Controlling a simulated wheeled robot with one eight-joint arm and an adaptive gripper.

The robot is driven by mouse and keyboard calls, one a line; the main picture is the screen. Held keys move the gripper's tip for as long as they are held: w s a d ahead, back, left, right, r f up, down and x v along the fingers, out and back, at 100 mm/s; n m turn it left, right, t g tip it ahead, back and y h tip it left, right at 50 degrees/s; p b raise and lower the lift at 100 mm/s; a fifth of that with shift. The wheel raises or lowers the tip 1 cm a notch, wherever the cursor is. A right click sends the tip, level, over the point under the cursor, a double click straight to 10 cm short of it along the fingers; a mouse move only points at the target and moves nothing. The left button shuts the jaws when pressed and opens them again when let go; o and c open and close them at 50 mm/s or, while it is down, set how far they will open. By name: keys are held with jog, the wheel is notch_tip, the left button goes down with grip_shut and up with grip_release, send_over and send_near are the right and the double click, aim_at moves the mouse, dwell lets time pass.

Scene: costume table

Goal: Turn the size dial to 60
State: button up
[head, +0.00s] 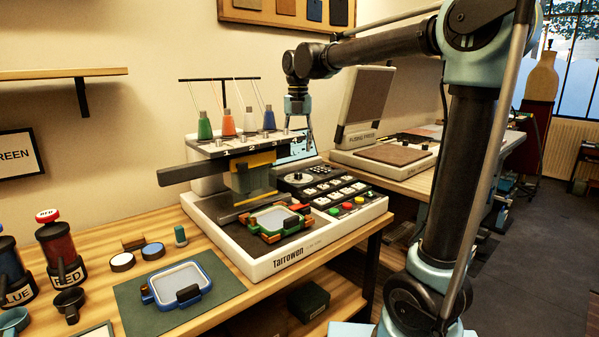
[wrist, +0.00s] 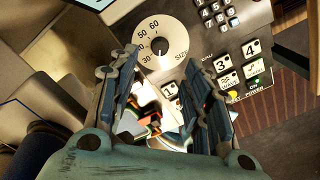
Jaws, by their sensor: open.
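The size dial (wrist: 160,46) is a pale round disc with dark numbers 30, 50 and 60 legible and a dark knob at its centre. It lies beyond my fingertips in the wrist view, on the dark control panel of the embroidery machine (head: 230,262). The dial also shows small in the head view (head: 297,178); its setting is too small to tell there. My gripper (head: 298,122) hangs above the panel, pointing down. In the wrist view its two fingers (wrist: 160,95) are spread apart with nothing held between them, short of the dial and apart from it.
Numbered keys (wrist: 222,64) and a keypad (wrist: 216,12) lie right of the dial. The machine's screen (head: 296,148) stands behind the panel. Thread cones (head: 228,124) stand left of my gripper. A fusing press (head: 378,155) stands at right.

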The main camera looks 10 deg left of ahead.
aim_at(299, 173)
notch_tip(299, 173, down, 10)
jog(key=shift+r, duration=0.15)
dwell(0.3)
grip_shut()
jog(key=shift+d, duration=0.2)
jog(key=shift+a, duration=0.1)
